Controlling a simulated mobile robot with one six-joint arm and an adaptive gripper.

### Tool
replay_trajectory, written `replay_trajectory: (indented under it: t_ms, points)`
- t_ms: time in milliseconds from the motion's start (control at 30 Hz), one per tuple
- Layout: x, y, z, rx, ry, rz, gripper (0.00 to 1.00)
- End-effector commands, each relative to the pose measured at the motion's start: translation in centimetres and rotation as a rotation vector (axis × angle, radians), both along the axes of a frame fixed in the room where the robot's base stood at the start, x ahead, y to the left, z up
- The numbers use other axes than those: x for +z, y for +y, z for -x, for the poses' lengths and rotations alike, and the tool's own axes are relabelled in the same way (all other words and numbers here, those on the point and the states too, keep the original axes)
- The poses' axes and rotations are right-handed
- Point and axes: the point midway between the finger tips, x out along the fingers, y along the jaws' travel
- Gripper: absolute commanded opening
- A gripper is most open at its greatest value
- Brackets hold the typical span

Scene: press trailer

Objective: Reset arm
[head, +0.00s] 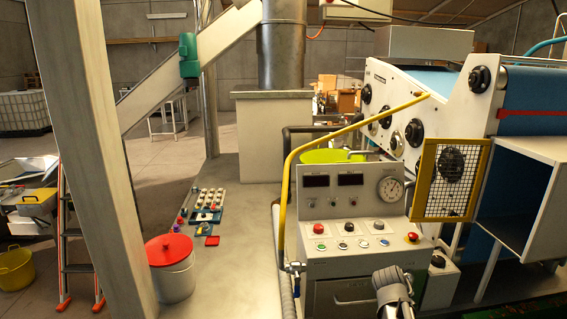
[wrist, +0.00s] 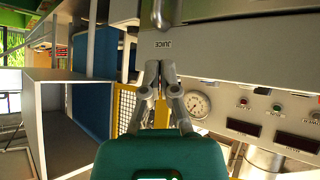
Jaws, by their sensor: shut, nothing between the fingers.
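My gripper (wrist: 160,66) is shut and empty in the wrist view, its two fingertips together in front of a pale panel with a small dark label. I cannot tell whether the tips touch the panel. A grey metal part of my arm shows at the bottom of the head view, in front of the control console (head: 355,265). The console has two dark displays, a round gauge (head: 390,188), a row of buttons and a red knob (head: 412,237). The gauge also shows in the wrist view (wrist: 197,104), beside the gripper.
A yellow mesh guard (head: 449,180) and an open grey box (head: 525,195) stand right of the console. A yellow rail (head: 340,131) rises above it. A white bucket with a red lid (head: 170,268) stands left, near a slanted post (head: 85,130).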

Motion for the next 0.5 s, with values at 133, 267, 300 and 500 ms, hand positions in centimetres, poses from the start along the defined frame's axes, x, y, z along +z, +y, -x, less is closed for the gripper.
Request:
replay_trajectory:
  t_ms: [133, 267, 300, 500]
  points:
    - [-2.7, 4.5, 3.2, 0.059, 0.197, -0.084, 0.00]
    - [-4.6, 8.5, 6.2, 0.140, 0.374, -0.162, 0.00]
    - [-5.1, 9.8, 7.2, 0.172, 0.429, -0.187, 0.00]
    - [-6.5, 15.4, 12.0, 0.338, 0.663, -0.300, 0.00]
